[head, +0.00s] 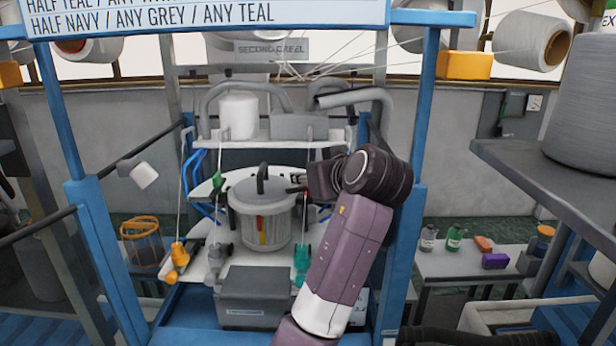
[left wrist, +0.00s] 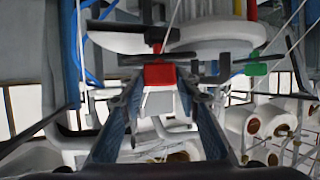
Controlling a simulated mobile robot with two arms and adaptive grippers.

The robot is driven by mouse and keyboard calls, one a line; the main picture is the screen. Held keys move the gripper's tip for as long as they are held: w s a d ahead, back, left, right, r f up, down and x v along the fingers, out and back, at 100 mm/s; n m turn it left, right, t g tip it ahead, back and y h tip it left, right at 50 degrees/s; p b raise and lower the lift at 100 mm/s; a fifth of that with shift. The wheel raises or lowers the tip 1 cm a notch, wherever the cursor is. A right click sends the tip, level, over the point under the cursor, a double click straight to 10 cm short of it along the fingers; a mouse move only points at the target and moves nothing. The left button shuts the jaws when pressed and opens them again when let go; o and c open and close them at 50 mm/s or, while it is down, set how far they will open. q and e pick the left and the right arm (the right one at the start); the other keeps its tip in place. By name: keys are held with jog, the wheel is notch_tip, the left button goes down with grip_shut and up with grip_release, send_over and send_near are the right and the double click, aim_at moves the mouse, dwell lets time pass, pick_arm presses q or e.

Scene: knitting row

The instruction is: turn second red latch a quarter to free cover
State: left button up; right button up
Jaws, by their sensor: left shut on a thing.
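A grey ribbed cylinder (head: 262,222) with a round grey cover (head: 262,188) and a dark arched handle stands in the middle of the machine. A red latch (head: 297,178) sits at the right of the cover, mostly hidden by my arm. In the left wrist view the red latch (left wrist: 160,75) is a small red block with a dark bar just above it. My left gripper (left wrist: 159,90) is shut on it. In the head view my left gripper (head: 300,190) is at the cover's right edge. My right gripper is not in view.
A green latch (head: 217,179) is on the cover's left side. Yarn feeders hang around the cylinder: orange (head: 178,256), grey (head: 215,257) and teal (head: 301,258). A grey box (head: 256,290) stands in front. Blue posts flank the machine.

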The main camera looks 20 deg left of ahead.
pick_arm(q)
jog(key=o, duration=1.2)
jog(key=shift+c, duration=0.2)
notch_tip(320, 180, up, 10)
jog(key=shift+c, duration=0.7)
